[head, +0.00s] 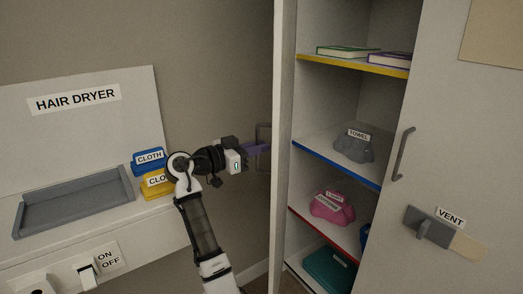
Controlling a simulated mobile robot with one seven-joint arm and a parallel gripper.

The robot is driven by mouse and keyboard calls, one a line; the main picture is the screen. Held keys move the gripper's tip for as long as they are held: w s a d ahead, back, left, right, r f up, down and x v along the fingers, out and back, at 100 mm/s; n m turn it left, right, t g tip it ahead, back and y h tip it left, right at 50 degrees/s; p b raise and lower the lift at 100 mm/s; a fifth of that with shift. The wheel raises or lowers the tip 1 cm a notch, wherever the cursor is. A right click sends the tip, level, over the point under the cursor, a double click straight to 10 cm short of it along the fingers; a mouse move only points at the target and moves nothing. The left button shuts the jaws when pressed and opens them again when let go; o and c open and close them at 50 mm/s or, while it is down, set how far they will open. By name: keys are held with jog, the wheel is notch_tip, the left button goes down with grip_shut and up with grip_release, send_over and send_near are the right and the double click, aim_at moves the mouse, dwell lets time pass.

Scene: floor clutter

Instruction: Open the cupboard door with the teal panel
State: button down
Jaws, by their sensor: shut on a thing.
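The left cupboard door (284,130) stands open and shows almost edge-on, its outer face turned left. Its grey handle (263,128) sticks out on the left side. My gripper (258,149), with purple fingers, is at this handle and shut on it. The finger contact is small and partly hidden. No teal panel is visible on the door face, which is turned away. To the right, a pale door (455,130) with a grey bar handle (403,154) covers the cupboard's right part.
Open shelves hold books (342,50), a grey towel bundle (353,146), a pink bundle (330,208) and a teal item (328,268). A VENT lever (432,228) juts from the right front. Left stands a counter with a grey tray (75,203), blue (149,168) and yellow cloths (153,190), and a switch (87,274).

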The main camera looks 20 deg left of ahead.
jog(key=shift+a, duration=0.35)
jog(key=shift+w, duration=0.1)
jog(key=shift+r, duration=0.1)
jog(key=c, duration=1.6)
grip_release()
jog(key=shift+c, duration=0.2)
